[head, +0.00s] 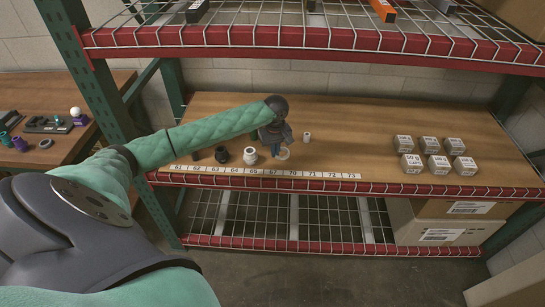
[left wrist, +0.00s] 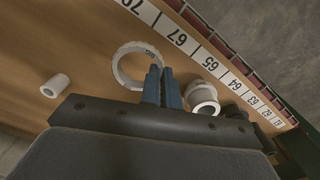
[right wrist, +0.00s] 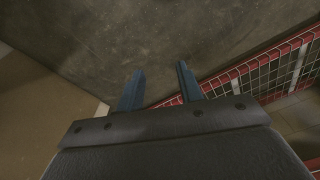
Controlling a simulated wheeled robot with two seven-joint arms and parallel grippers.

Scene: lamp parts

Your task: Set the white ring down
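The white ring (left wrist: 119,67), a wide thin-walled band, is at my left gripper (left wrist: 163,87) in the left wrist view. The two blue fingers are close together on the ring's wall, one on each side, and part of that wall is hidden by them. In the head view the ring (head: 284,154) shows just below the fingers, low over the wooden shelf near the number strip; I cannot tell whether it touches the wood. My right gripper (right wrist: 160,85) is open and empty, with bare floor beyond it; it is not in the head view.
A white stepped part (head: 250,156) and a black part (head: 222,155) stand left of the ring. A small white cylinder (head: 307,137) stands to its right. Several small grey boxes (head: 428,144) are farther right. The number strip (head: 265,171) lines the front edge; the shelf's middle is clear.

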